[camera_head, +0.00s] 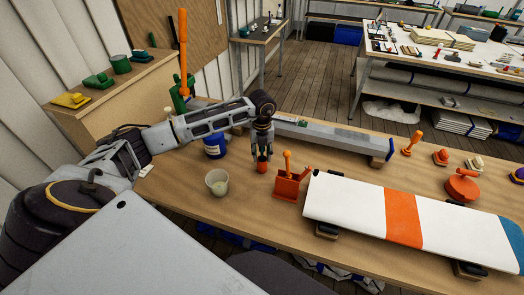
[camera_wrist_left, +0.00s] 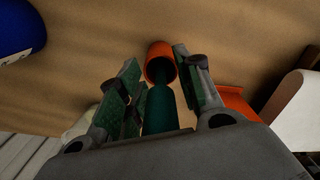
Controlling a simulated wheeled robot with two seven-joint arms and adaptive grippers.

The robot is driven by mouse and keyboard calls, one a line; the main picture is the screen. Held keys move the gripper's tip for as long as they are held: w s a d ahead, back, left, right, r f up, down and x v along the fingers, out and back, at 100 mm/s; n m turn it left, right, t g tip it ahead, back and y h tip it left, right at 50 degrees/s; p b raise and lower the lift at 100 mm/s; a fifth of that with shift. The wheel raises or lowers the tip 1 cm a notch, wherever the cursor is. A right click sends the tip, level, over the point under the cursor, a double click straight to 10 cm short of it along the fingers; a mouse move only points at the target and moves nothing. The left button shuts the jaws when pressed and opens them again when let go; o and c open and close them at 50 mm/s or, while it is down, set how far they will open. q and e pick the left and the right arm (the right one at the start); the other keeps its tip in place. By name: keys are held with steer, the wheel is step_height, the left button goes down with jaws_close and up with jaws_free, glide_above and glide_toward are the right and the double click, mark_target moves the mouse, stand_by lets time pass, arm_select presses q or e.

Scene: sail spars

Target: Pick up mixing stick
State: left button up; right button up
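My left gripper (camera_head: 263,145) points down over the workbench, above a small orange-red cylinder (camera_head: 262,165). In the left wrist view its fingers (camera_wrist_left: 158,85) stand apart on both sides of a dark green rod (camera_wrist_left: 161,110). The rod's far end meets the orange cylinder (camera_wrist_left: 159,56), which looks like a cap or small holder. I cannot tell for sure whether this is the mixing stick. Small gaps seem to show between pads and rod. A clear cup (camera_head: 217,183) with pale contents stands left of the gripper. My right gripper is out of view.
A red box (camera_head: 287,188) with orange-handled tools stands close right of the gripper. A blue-labelled jar (camera_head: 214,148) is left. A white, orange and blue board (camera_head: 350,205) lies on blocks at right. A long grey spar (camera_head: 325,136) runs behind.

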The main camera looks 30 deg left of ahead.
arm_select(q)
steer(key=c, duration=0.7)
steer(key=shift+o, duration=0.2)
steer(key=shift+r, duration=0.15)
steer(key=shift+r, duration=0.6)
step_height(320, 180, up, 7)
steer(key=shift+f+b, duration=0.1)
steer(key=shift+b, duration=0.8)
steer(key=shift+r, duration=0.85)
steer(key=shift+r, duration=0.15)
